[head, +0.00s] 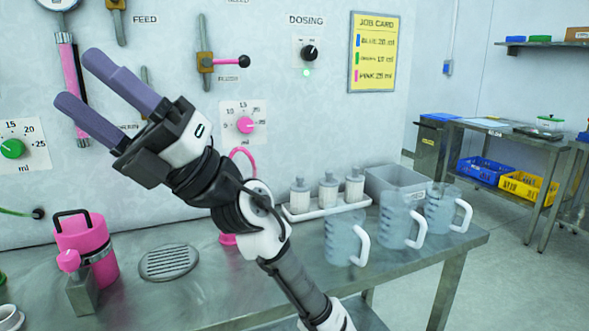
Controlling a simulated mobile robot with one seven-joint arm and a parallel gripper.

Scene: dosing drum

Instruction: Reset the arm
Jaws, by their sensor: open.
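My arm reaches up from the bottom middle of the head view and leans to the left. My gripper (97,80) is open and empty. Its two purple fingers stand apart and point to the upper left, in front of the wall panel. It is well above the metal bench (205,300) and appears to hold nothing. The fingers overlap part of the pink tube (71,75) in the picture; I cannot tell whether they touch it.
A pink canister (88,245) and a drain grate (168,262) are at left on the bench. Clear jugs (347,238), white bottles (328,190) on a tray and a grey bin (393,180) stand at right.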

